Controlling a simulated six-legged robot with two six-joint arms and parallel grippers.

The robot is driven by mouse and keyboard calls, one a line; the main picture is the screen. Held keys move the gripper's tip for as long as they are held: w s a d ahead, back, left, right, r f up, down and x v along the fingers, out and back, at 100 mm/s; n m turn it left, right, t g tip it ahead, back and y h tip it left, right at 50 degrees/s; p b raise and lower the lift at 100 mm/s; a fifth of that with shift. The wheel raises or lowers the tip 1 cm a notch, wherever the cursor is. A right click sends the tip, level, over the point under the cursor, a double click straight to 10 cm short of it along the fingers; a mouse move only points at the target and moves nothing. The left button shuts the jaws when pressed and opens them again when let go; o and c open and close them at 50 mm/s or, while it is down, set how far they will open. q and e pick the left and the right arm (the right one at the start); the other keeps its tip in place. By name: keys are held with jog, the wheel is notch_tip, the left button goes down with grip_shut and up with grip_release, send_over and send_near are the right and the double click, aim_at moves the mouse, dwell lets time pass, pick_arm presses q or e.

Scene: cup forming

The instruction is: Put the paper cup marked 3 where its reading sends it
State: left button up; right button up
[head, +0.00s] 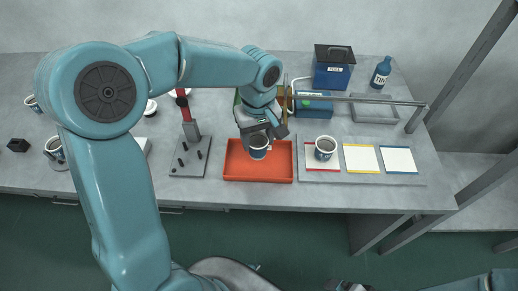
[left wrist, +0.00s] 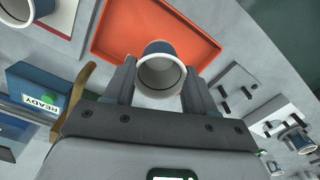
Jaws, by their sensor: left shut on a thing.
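My left gripper (head: 261,137) is shut on a white and blue paper cup (head: 258,153) and holds it over the orange tray (head: 230,174). In the left wrist view the cup (left wrist: 160,72) sits between both fingers, with its round opening towards the camera. No number on it can be read. My right gripper does not show.
A stand with a red column (head: 184,110) is left of the tray. A blue box with a green READY display (left wrist: 48,98), a box marked FULL (head: 333,70) and a blue bottle (head: 381,72) are behind. A metal rail (head: 360,99) runs behind the cards. More cups (head: 54,148) stand far left.

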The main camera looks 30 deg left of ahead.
aim_at(259, 150)
pick_arm(q)
jog(key=shift+w+d+f, duration=0.1)
jog(key=shift+w+f, duration=0.05)
jog(key=shift+f, duration=2.5)
jog(key=shift+f+b, duration=0.15)
jog(key=shift+b, duration=0.15)
jog(key=o, duration=1)
notch_tip(259, 150, up, 12)
jog(key=shift+r+p, duration=0.25)
jog(key=shift+p, duration=0.4)
